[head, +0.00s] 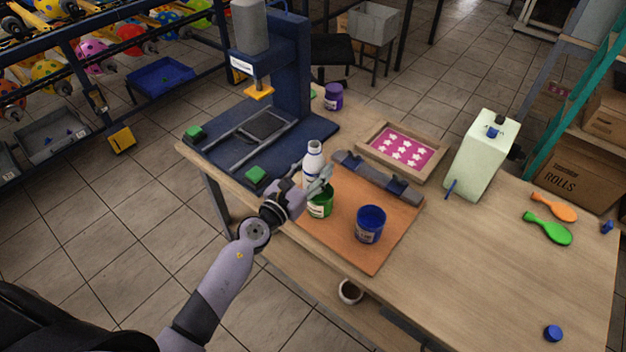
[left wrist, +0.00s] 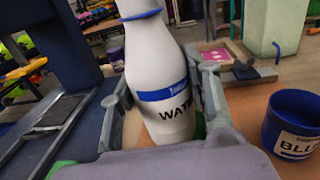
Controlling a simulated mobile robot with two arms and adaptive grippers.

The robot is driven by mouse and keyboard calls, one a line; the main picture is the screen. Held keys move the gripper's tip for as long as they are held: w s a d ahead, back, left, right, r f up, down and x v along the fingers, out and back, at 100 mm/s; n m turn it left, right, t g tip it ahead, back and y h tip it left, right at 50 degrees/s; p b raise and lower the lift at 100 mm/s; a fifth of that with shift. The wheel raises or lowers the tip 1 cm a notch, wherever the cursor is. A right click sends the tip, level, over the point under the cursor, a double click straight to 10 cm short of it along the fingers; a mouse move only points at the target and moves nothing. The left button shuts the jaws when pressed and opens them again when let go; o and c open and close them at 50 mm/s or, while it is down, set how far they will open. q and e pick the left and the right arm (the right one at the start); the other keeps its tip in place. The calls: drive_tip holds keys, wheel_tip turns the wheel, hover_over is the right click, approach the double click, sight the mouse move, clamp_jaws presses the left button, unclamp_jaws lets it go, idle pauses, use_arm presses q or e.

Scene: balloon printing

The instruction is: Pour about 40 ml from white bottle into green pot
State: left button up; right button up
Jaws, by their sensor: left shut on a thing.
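The white bottle (head: 313,160) stands about upright in my left gripper (head: 312,180), just behind the green pot in the head view. In the left wrist view the bottle (left wrist: 160,75) shows a blue band and a label reading "WAT", with the gripper's fingers on both sides of it. The green pot (head: 320,202) is on the orange board, partly hidden by the gripper. In the left wrist view only a sliver of green shows behind the bottle. My right gripper is not in view.
A blue pot (head: 370,223) stands on the orange board (head: 345,248), right of the green pot. A blue press (head: 290,80) stands behind left. The front right table is mostly clear.

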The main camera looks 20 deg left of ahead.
use_arm(q)
drive_tip(key=shift+w+a+m, duration=0.15)
drive_tip(key=shift+w+m, duration=0.15)
drive_tip(key=shift+w+a+m+b, duration=0.15)
drive_tip(key=shift+a+m+b, duration=0.5)
drive_tip(key=shift+m, duration=0.35)
drive_tip(key=a+m+b, duration=0.1)
drive_tip(key=m, duration=0.1)
drive_tip(key=a+m+b, duration=0.1)
drive_tip(key=m, duration=0.1)
drive_tip(key=a+m+b, duration=0.1)
drive_tip(key=m+b, duration=0.1)
drive_tip(key=m, duration=0.1)
drive_tip(key=shift+w+a, duration=0.2)
drive_tip(key=shift+w, duration=0.2)
drive_tip(key=shift+f, duration=0.1)
drive_tip(key=shift+a+f+m+b, duration=0.2)
drive_tip(key=shift+m+b, duration=0.1)
drive_tip(key=shift+m, duration=0.3)
